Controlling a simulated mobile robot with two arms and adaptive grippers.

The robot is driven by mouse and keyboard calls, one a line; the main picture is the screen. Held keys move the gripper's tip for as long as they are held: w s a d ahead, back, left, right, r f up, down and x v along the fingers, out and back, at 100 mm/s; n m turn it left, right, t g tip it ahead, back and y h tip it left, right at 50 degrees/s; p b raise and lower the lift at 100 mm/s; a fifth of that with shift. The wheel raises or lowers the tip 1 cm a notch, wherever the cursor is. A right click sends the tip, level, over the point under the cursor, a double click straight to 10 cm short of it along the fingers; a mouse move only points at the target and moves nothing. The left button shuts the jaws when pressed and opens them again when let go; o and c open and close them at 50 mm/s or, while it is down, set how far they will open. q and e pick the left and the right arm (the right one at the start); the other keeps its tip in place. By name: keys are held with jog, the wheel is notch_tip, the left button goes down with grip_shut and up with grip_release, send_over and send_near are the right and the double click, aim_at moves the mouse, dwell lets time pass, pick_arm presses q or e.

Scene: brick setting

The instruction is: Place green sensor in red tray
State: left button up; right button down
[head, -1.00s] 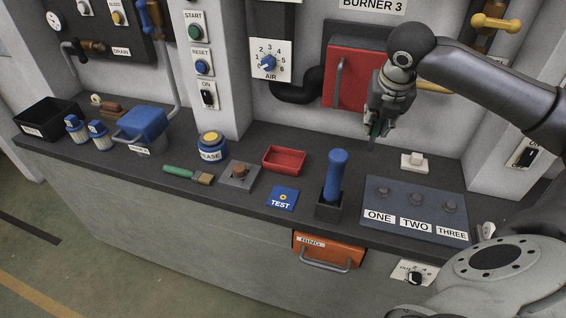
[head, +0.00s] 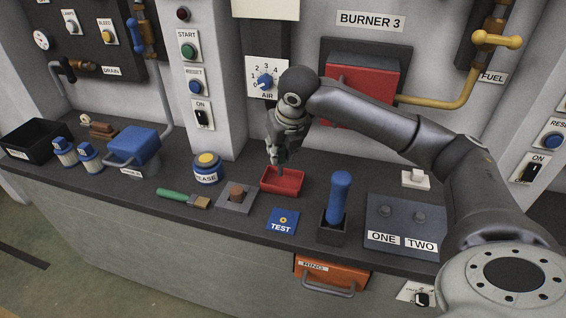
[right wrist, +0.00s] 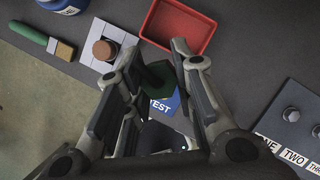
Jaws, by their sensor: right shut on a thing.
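My right gripper (head: 280,161) is above the left part of the red tray (head: 285,186) in the head view. It is shut on the green sensor (right wrist: 158,78), a dark green piece seen between the fingers in the right wrist view. In the head view the fingers mostly hide the sensor. In the right wrist view the red tray (right wrist: 150,24) lies beyond the fingertips, and its visible floor is empty. My left gripper is in neither view.
A blue upright handle (head: 340,195) stands right of the tray. A blue TEST plate (head: 283,221) and a grey plate with a brown knob (head: 237,197) lie in front and left. A yellow-topped grease tin (head: 207,168) stands further left. The wall panel rises behind.

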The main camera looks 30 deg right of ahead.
jog(key=shift+w+d+f+p, duration=0.3)
jog(key=shift+w+d+f, duration=0.5)
jog(key=shift+f, duration=0.8)
jog(key=shift+w+d+f+p, duration=0.35)
jog(key=shift+w+d+f, duration=0.35)
jog(key=shift+f, duration=0.95)
jog(key=shift+w+d+f+p, duration=0.3)
jog(key=shift+w+d+f, duration=0.25)
jog(key=shift+w+f, duration=0.75)
jog(key=shift+s+f, duration=0.3)
jog(key=shift+f, duration=0.1)
jog(key=c, duration=1.2)
grip_release()
jog(key=b+v, duration=0.1)
jog(key=v, duration=1.1)
jog(key=shift+r, duration=0.15)
jog(key=shift+a, duration=0.15)
